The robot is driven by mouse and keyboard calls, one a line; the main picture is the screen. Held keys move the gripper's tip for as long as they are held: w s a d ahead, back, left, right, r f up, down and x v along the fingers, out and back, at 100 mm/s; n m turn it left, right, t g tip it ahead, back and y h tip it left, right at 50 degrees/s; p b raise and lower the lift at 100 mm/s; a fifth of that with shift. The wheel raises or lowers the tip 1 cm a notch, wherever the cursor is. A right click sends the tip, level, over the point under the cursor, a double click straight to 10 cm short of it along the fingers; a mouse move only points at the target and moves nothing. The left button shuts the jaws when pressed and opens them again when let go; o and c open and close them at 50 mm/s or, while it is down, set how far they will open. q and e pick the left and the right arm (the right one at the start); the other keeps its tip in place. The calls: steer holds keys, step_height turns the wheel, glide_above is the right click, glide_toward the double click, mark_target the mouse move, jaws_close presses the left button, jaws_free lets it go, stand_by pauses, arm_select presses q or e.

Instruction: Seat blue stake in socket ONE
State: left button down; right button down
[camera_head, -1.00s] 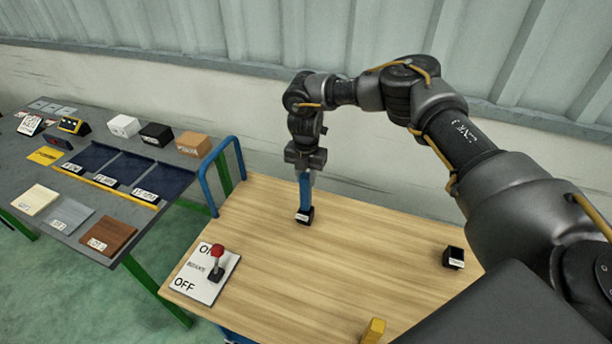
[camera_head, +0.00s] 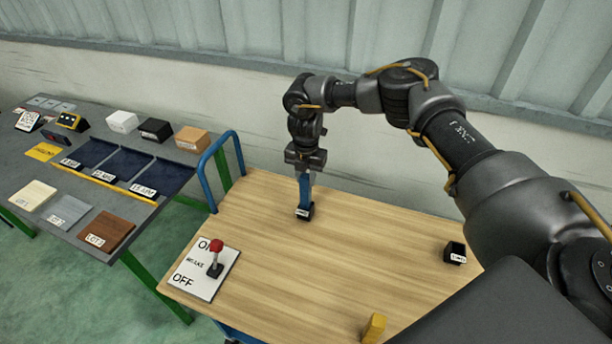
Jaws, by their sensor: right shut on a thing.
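The blue stake (camera_head: 304,192) stands upright on the wooden trailer deck (camera_head: 330,260), its lower end at a small black socket (camera_head: 305,213) with a white label too small to read. It looks to be inside the socket, but the depth cannot be told. My right gripper (camera_head: 305,172) points down and is shut on the stake's upper part. A second black socket (camera_head: 455,252) with a white label sits at the deck's right side and looks empty. My left gripper is not in view.
A brake plate (camera_head: 203,270) with a red-knobbed lever (camera_head: 216,258) lies at the deck's left front. A yellow block (camera_head: 374,328) stands at the front edge. A blue rail (camera_head: 208,165) rises at the left end. A grey table (camera_head: 60,215) with trays and boxes stands left.

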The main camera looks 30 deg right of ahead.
mark_target(306, 185)
steer(key=shift+f+b, duration=0.95)
steer(key=shift+f, duration=0.75)
steer(key=c, duration=1.1)
jaws_free()
steer(key=shift+o, duration=0.2)
step_height(306, 185, up, 10)
steer(key=b, duration=0.2)
steer(key=shift+b, duration=0.35)
steer(key=shift+r, duration=0.4)
